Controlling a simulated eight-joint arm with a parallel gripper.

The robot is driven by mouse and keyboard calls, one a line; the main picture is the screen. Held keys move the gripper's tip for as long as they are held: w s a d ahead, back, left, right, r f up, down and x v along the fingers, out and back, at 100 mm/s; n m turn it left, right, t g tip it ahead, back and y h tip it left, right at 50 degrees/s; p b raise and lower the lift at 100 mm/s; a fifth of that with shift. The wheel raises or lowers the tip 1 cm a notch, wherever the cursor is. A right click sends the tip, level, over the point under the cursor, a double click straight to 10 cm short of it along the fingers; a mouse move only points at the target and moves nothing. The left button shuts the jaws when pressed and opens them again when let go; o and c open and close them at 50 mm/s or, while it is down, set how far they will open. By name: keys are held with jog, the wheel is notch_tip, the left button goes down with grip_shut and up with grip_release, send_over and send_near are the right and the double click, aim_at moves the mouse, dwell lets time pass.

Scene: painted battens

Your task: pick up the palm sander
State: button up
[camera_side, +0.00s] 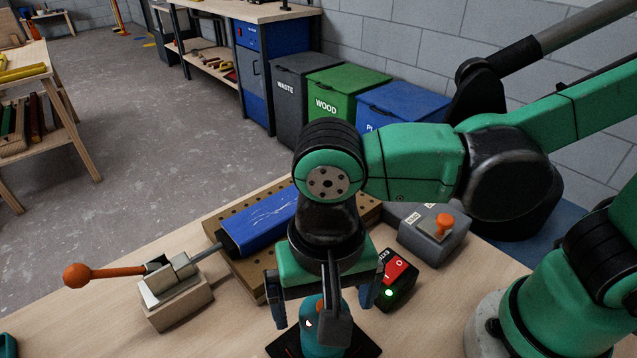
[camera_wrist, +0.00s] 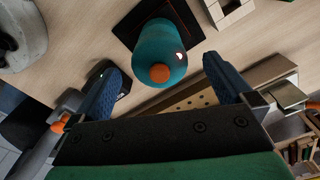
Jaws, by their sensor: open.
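The palm sander is a teal rounded body with an orange top button, on a square black pad. It stands upright on the bench in the side view (camera_side: 313,343), partly hidden by my gripper. It also shows in the wrist view (camera_wrist: 165,42), with its black pad (camera_wrist: 130,24) beneath. My gripper (camera_side: 319,297) is open above the sander, pointing down, with one blue finger on each side. In the wrist view my gripper (camera_wrist: 163,88) has empty space between its fingers, and the sander's top shows just beyond it. I see no contact.
A blue batten (camera_side: 262,218) lies on a perforated board (camera_side: 222,222) behind the gripper. A clamp with an orange handle (camera_side: 115,272) stands left. A red-switched box (camera_side: 398,280) with a green light and a grey box with an orange knob (camera_side: 433,232) stand close on the right.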

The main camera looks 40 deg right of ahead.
jog(key=shift+f, duration=2.4)
grip_shut()
